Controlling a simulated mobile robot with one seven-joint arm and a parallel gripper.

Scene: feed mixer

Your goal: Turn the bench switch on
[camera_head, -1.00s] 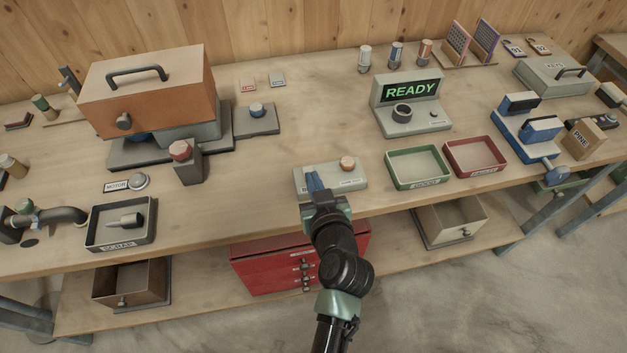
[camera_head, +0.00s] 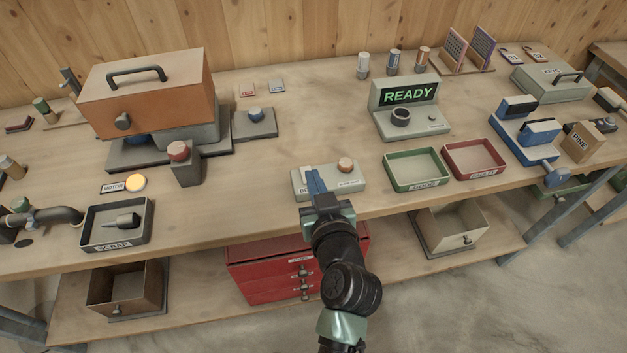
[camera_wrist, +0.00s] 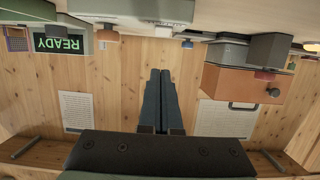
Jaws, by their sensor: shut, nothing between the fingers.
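The bench switch is a pale grey box (camera_head: 354,182) at the front edge of the bench in the head view, with small labels and an orange round knob (camera_head: 345,165) on its right. A small light part (camera_head: 307,172) shows at its left, beside my fingers; its position is mostly hidden. My gripper (camera_head: 314,175) is shut and empty, its blue fingers over the left half of the box. I cannot tell whether they touch it. The shut fingers also show in the wrist view (camera_wrist: 160,78). The round lamp (camera_head: 135,182) beside the MOTOR label glows yellow.
A green tray (camera_head: 417,187) and a red tray (camera_head: 474,173) sit right of the switch box. A grey post with a red knob (camera_head: 178,150) stands to its left, near the orange hopper (camera_head: 150,95). The display (camera_head: 408,95) reads READY. Bare bench lies behind the box.

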